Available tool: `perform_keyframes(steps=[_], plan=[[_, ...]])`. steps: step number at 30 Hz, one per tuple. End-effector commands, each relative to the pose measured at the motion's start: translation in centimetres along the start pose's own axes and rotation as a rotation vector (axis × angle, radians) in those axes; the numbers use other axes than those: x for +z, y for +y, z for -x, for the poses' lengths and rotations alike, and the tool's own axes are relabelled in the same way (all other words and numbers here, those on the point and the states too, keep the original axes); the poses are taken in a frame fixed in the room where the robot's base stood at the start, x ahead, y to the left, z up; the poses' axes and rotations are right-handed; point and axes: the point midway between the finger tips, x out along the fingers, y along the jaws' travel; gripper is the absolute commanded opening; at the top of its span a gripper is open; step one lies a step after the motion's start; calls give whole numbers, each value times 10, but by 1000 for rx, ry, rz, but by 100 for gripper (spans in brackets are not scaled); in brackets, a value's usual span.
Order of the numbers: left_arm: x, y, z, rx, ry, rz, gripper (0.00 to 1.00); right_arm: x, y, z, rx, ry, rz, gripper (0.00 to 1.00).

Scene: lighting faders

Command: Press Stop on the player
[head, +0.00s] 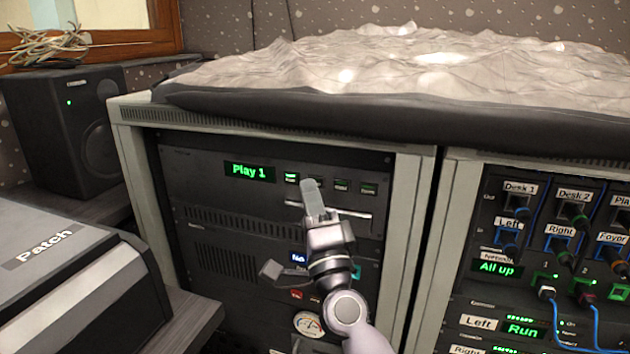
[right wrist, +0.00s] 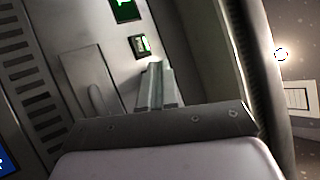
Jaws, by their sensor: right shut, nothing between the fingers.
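The player is the black rack unit (head: 190,165) at the top of the left rack, with a green display (head: 249,172) reading "Play 1". Right of the display is a row of small buttons; the leftmost button (head: 292,178) is brightly lit. Two more buttons (head: 341,186) show further right; their labels are too small to read. My right gripper (head: 311,186) is shut and empty, its fingertips over the row just right of the lit button, hiding what is behind. In the right wrist view the fingertips (right wrist: 154,68) are just below a green-lit button (right wrist: 139,45); contact cannot be told. My left gripper is out of view.
A black speaker (head: 65,130) and a grey "Patch" case (head: 60,265) stand at the left. A crumpled sheet (head: 400,70) covers the rack tops. The right rack (head: 530,250) carries plugged cables. More units with a round meter (head: 309,324) sit below the player.

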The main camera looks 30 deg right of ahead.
Motion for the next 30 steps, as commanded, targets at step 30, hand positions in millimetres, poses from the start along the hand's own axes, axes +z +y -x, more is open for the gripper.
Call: perform_keyframes(steps=[30], plan=[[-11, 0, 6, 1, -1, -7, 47, 23, -31, 36, -6, 11, 3, 0]])
